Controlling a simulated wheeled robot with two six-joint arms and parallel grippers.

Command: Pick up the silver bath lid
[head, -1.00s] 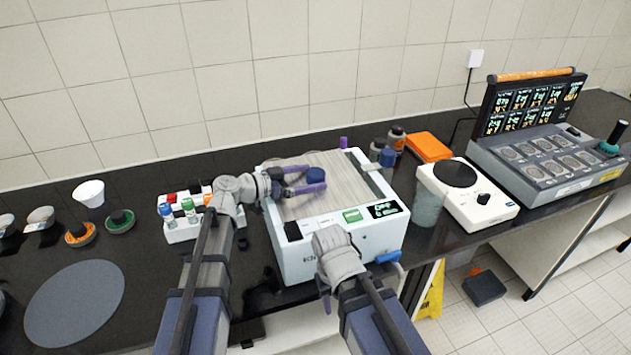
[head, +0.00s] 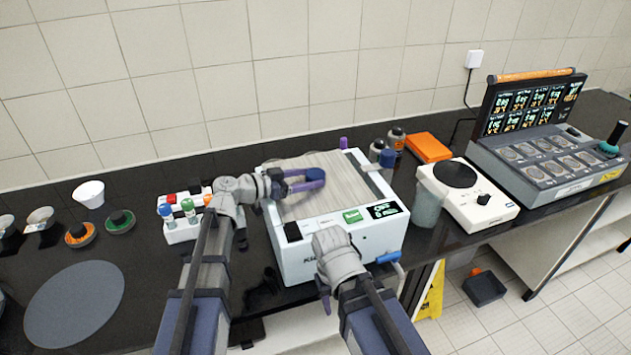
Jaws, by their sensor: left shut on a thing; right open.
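The silver bath lid (head: 320,210) is a flat, ridged panel on top of the white water bath (head: 350,235). It appears to lie flat on the bath; I see no clear gap beneath it. My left gripper (head: 314,182) reaches in from the left over the lid. Its purple-tipped fingers are shut on the lid's blue knob (head: 314,174), which they partly cover. My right gripper (head: 325,298) is low in front of the bath, open and holding nothing visible. Its fingers are mostly hidden by its wrist.
A rack of coloured-cap bottles (head: 182,217) stands close left of the bath. Bottles (head: 388,160), a clear beaker (head: 428,205) and a white hotplate (head: 468,190) stand to its right. A grey round mat (head: 75,305) lies bare at the left.

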